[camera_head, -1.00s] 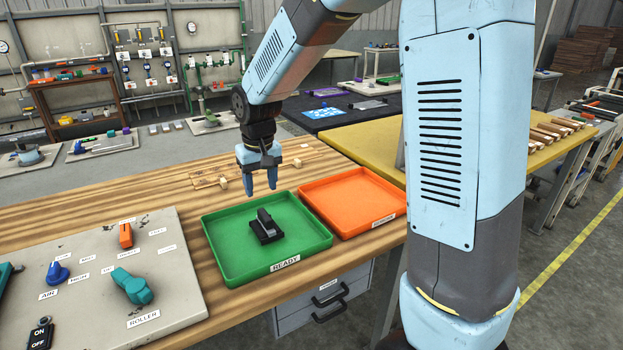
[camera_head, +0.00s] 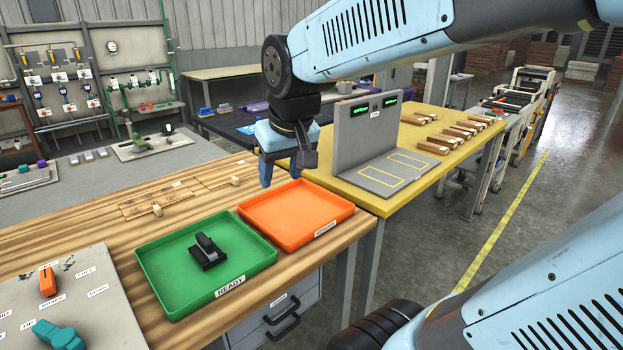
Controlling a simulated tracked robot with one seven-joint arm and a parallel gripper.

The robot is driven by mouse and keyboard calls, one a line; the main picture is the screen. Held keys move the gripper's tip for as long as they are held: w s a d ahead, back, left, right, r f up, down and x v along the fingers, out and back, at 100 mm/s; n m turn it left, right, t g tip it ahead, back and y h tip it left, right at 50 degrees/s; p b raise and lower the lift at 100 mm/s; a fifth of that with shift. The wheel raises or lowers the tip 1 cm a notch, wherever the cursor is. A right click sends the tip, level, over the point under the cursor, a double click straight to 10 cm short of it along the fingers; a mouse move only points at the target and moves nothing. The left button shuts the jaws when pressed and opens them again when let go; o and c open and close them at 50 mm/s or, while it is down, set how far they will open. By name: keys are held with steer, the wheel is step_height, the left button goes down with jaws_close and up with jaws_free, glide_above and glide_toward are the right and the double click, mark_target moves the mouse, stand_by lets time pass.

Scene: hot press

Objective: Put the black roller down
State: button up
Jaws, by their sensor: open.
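The black roller (camera_head: 208,251) lies in the green tray labelled READY (camera_head: 160,295), near the tray's middle. It touches nothing but the tray, as far as I can see. My gripper (camera_head: 282,181) is open and empty, with its fingers pointing down. It hangs above and behind the orange tray (camera_head: 335,225), apart from the roller and to its upper right.
A grey panel with knobs (camera_head: 95,280) is at the lower left. A yellow table (camera_head: 395,202) at right holds a grey upright fixture (camera_head: 362,135) and several wooden-handled items (camera_head: 440,143). Small wooden pieces (camera_head: 157,210) lie on the wooden bench.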

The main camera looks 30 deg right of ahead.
steer(key=s+d+t, duration=0.1)
steer(key=s+d, duration=0.1)
steer(key=s, duration=0.4)
steer(key=shift+s+d+r+m, duration=0.25)
steer(key=shift+s+d+m, duration=0.05)
steer(key=shift+d+m, duration=0.1)
stand_by(0.9)
